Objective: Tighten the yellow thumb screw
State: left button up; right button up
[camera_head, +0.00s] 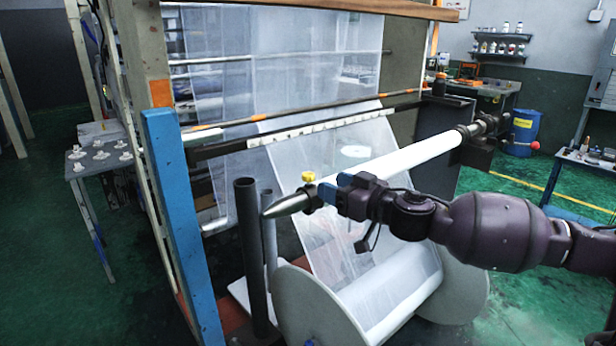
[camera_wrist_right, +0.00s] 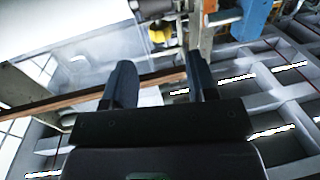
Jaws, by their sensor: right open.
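The yellow thumb screw (camera_head: 309,177) stands on the collar at the near end of the white roller (camera_head: 405,156), beside the grey conical tip (camera_head: 287,205). My right gripper (camera_head: 336,187) is open, with its blue fingers just right of the screw, apart from it and over the roller's near end. In the right wrist view the two dark fingers (camera_wrist_right: 159,75) are spread with nothing held between them. A small yellow part (camera_wrist_right: 158,34) beyond the fingertips there looks like the screw, though it is blurred. My left gripper is not in view.
A blue post (camera_head: 180,220) stands left of the roller tip. A large film reel (camera_head: 318,306) lies below my arm. Dark upright tubes (camera_head: 250,250) stand near the tip. A side table (camera_head: 88,163) with several white parts is at left.

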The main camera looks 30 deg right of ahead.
aim_at(313, 177)
jog(key=shift+x, duration=3.9)
jog(key=shift+c, duration=0.4)
jog(key=c, duration=0.8)
